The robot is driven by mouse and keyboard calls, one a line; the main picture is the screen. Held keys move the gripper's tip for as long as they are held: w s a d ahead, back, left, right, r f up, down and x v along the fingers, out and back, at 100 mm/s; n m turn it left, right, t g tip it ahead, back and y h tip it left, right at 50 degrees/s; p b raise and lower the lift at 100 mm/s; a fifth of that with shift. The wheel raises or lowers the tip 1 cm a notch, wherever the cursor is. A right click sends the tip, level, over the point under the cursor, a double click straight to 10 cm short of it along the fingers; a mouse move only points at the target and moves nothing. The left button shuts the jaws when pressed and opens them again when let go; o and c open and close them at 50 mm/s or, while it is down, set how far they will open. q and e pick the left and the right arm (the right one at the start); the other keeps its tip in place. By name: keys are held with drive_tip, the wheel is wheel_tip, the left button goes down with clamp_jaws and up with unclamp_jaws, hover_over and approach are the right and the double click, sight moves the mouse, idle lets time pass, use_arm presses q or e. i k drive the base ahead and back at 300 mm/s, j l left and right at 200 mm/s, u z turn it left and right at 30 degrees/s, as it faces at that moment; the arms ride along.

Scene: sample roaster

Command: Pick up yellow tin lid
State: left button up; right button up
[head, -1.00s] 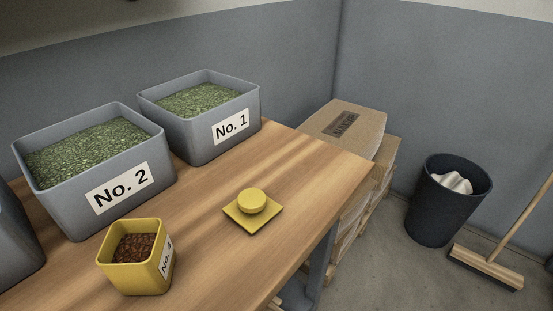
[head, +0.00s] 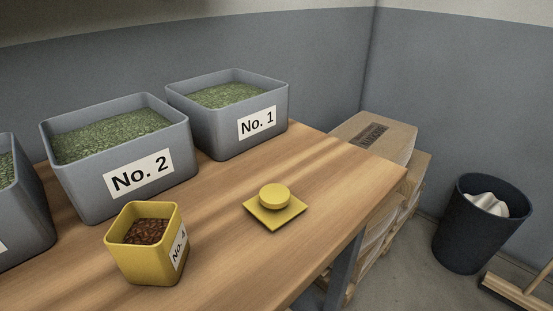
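The yellow tin lid (head: 274,207) lies flat on the wooden table, a square plate with a round knob on top. The open yellow tin (head: 143,259) stands to its left and nearer to me, holding dark brown beans and bearing a white label that is partly turned away. The lid and the tin are apart. Neither of my grippers shows in the head view.
Grey bins of green beans, No. 1 (head: 227,131) and No. 2 (head: 92,202), stand along the back of the wooden table (head: 225,253); another is cut off at left. The tabletop around the lid is clear. Boxes (head: 398,139), a dark waste bin (head: 470,239) and a broom (head: 515,294) stand beyond.

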sight(274, 206)
drive_tip(key=i+j+z, duration=0.15)
drive_tip(key=z, duration=0.25)
drive_tip(key=i+j+z, duration=0.25)
drive_tip(key=z, duration=0.2)
